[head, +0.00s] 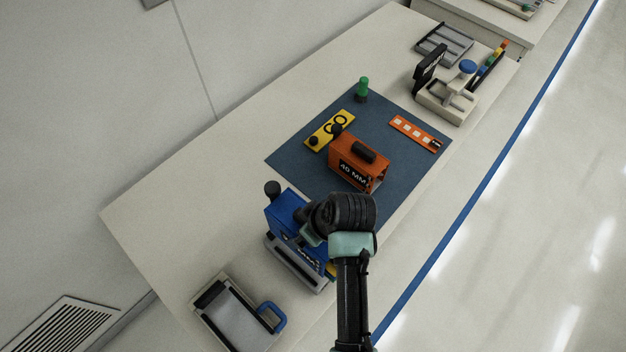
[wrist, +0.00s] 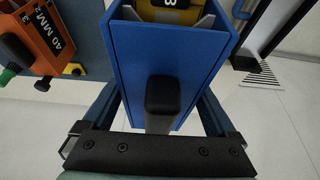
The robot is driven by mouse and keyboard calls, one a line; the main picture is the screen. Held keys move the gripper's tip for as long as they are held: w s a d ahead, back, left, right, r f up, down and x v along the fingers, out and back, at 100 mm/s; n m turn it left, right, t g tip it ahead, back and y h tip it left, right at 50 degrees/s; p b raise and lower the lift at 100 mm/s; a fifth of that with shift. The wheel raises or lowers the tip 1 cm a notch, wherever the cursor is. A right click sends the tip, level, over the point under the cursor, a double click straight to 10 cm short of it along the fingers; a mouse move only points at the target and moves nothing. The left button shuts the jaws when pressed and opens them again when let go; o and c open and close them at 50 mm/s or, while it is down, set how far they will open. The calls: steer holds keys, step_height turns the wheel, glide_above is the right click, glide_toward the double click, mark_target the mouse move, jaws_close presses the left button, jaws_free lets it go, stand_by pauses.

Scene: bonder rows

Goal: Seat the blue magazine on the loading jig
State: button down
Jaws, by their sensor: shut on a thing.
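The blue magazine (head: 284,211) is at the near left of the bench in the head view, beside the blue-grey mat. My gripper (head: 312,236) is shut on it, and my wrist hides its right part. In the wrist view the blue magazine (wrist: 128,60) fills the middle, with its black handle (wrist: 163,95) between the fingers of my gripper (wrist: 162,108). A grey metal base, which looks like the loading jig (head: 297,266), shows directly below the magazine. I cannot tell whether the magazine rests on it or hangs just above it.
An orange 40 MM magazine (head: 352,162) stands on the mat (head: 300,155) close behind my gripper. A grey tray with a blue handle (head: 272,317) lies at the near corner. A press-like fixture (head: 447,102) stands at the far end. The bench's left strip is clear.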

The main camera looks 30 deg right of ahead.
steer(key=shift+r, duration=0.2)
steer(key=shift+f+b, duration=1.5)
steer(key=shift+f, duration=1.05)
steer(key=shift+f, duration=0.1)
steer(key=shift+f+b, duration=0.8)
steer(key=shift+f, duration=0.4)
steer(key=shift+f, duration=0.2)
steer(key=shift+f+b, duration=0.35)
steer(key=shift+f, duration=0.2)
